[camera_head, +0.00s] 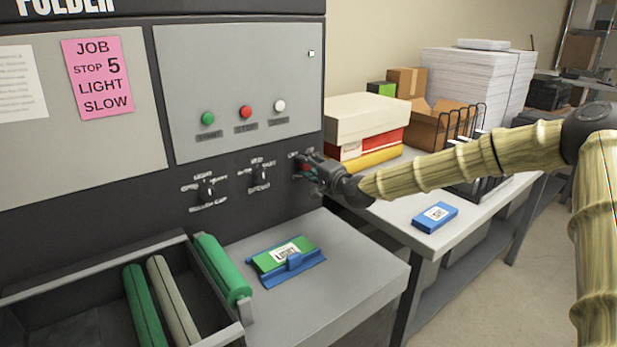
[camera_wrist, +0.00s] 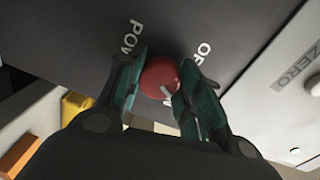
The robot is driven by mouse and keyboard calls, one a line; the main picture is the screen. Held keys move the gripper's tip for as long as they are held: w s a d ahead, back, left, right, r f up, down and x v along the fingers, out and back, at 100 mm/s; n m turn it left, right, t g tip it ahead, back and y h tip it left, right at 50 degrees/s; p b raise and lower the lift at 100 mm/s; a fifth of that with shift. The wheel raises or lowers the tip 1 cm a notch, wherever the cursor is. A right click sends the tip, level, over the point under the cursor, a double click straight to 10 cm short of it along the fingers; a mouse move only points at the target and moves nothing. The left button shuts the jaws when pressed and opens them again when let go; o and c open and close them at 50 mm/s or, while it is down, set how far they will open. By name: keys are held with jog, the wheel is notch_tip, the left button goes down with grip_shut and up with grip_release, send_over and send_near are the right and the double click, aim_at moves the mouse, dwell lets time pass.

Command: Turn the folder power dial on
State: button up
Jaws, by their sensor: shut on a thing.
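The folder's power dial (camera_wrist: 160,78) is a red round knob with a pale pointer mark, seen in the wrist view on the dark panel. White lettering, partly hidden, stands beside it. My gripper (camera_wrist: 158,95) has its two teal-padded fingers on either side of the dial, shut on it. In the head view my gripper (camera_head: 310,170) reaches the right end of the folder's lower panel (camera_head: 235,180) and covers most of the dial. The dial's exact setting is hard to tell.
Two other dials, the left one (camera_head: 207,190) and the middle one (camera_head: 261,174), sit left of my gripper. Green, red and white buttons (camera_head: 245,112) are above. A side table (camera_head: 400,215) with boxes, a wire rack and a blue packet (camera_head: 435,216) stands at right.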

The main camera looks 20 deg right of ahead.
jog(key=m+b, duration=0.3)
jog(key=shift+d+f+b, duration=0.15)
jog(key=shift+b, duration=0.2)
jog(key=shift+m, duration=0.3)
jog(key=o, duration=1)
jog(key=shift+o, duration=0.2)
jog(key=v, duration=1.2)
